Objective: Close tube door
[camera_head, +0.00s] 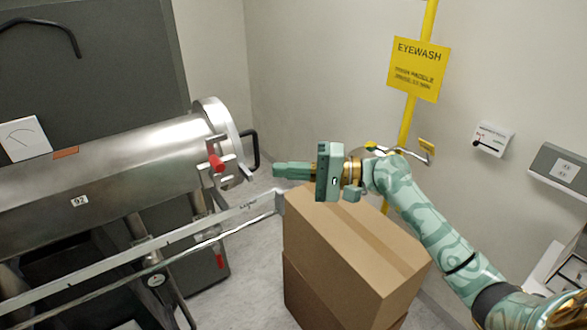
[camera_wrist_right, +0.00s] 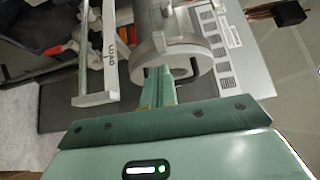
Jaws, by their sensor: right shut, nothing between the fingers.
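The metal tube (camera_head: 110,160) lies horizontally on the left in the head view. At its right end is the round door (camera_head: 226,128), with a black handle (camera_head: 254,150) and a red knob (camera_head: 216,163). I cannot tell whether the door sits fully against the tube. My right gripper (camera_head: 276,170) points left, just right of the handle, shut and empty, with a small gap apparent. In the right wrist view the shut fingers (camera_wrist_right: 158,82) overlap the tube's pale round end (camera_wrist_right: 185,50); contact cannot be told. My left gripper is out of view.
Stacked cardboard boxes (camera_head: 350,255) stand below my right arm. A metal rail (camera_head: 170,236) runs in front of the tube. A yellow eyewash sign and pole (camera_head: 418,68) stand at the wall behind my arm. Bare floor (camera_head: 255,270) shows between rail and boxes.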

